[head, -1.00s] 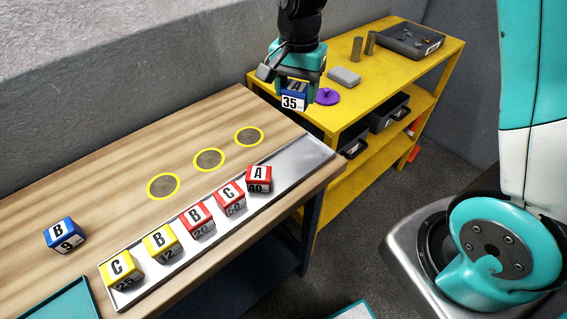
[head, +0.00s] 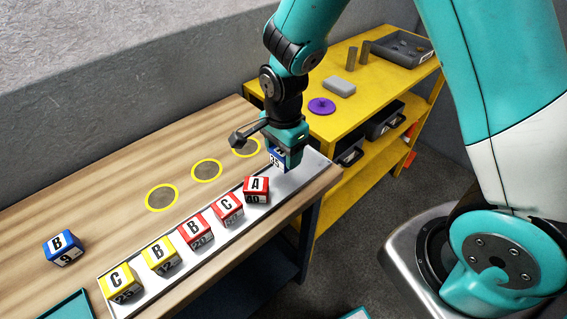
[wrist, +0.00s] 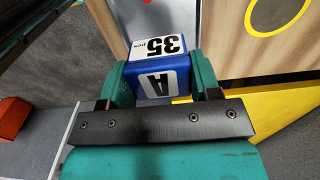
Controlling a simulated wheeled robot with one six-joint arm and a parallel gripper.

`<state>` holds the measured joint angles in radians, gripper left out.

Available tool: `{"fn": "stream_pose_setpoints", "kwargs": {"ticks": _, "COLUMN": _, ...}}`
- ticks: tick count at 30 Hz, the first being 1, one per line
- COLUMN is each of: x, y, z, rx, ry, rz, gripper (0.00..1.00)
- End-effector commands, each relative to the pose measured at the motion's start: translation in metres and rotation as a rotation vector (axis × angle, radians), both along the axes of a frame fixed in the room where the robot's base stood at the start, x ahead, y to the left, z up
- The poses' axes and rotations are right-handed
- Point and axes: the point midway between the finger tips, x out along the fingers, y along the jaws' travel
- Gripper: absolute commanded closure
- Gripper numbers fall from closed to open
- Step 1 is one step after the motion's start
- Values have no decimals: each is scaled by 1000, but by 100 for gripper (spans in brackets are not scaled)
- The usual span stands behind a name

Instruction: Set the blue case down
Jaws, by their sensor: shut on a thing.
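The blue case (head: 275,159) marked A and 35 is between the fingers of my gripper (head: 285,157), which is shut on it. In the wrist view the blue case (wrist: 131,74) sits between the two teal fingers, its A and 35 labels showing. In the head view it is at the far right end of the silver tray (head: 311,168), beyond the red A case (head: 256,189). The fingers partly hide it, and I cannot tell whether it touches the tray.
Red and yellow cases, such as the yellow C case (head: 121,281), stand along the tray. A blue B case (head: 63,248) stands on the wooden table (head: 110,200). Yellow rings (head: 162,197) mark the tabletop; my gripper partly hides the farthest. A yellow shelf (head: 330,122) stands behind.

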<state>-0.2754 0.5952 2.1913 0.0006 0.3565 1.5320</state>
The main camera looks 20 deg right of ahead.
Motion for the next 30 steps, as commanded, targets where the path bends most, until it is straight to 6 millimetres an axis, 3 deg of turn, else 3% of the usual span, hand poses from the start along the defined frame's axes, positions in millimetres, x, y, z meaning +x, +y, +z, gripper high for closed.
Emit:
{"fn": "stream_pose_setpoints", "kwargs": {"ticks": 12, "x": 0, "y": 0, "z": -47, "rx": 0, "ry": 0, "rz": 0, "gripper": 70}}
{"fn": "stream_pose_setpoints", "kwargs": {"ticks": 24, "x": 1, "y": 0, "z": -54, "rx": 1, "ry": -2, "rz": 0, "gripper": 70}}
{"fn": "stream_pose_setpoints", "kwargs": {"ticks": 25, "x": 1, "y": 0, "z": -53, "rx": 1, "ry": -2, "rz": 0, "gripper": 38}}
{"fn": "stream_pose_setpoints", "kwargs": {"ticks": 28, "x": 1, "y": 0, "z": -53, "rx": 1, "ry": -2, "rz": 0, "gripper": 17}}
{"fn": "stream_pose_setpoints", "kwargs": {"ticks": 30, "x": 1, "y": 0, "z": -53, "rx": 1, "ry": -2, "rz": 0, "gripper": 17}}
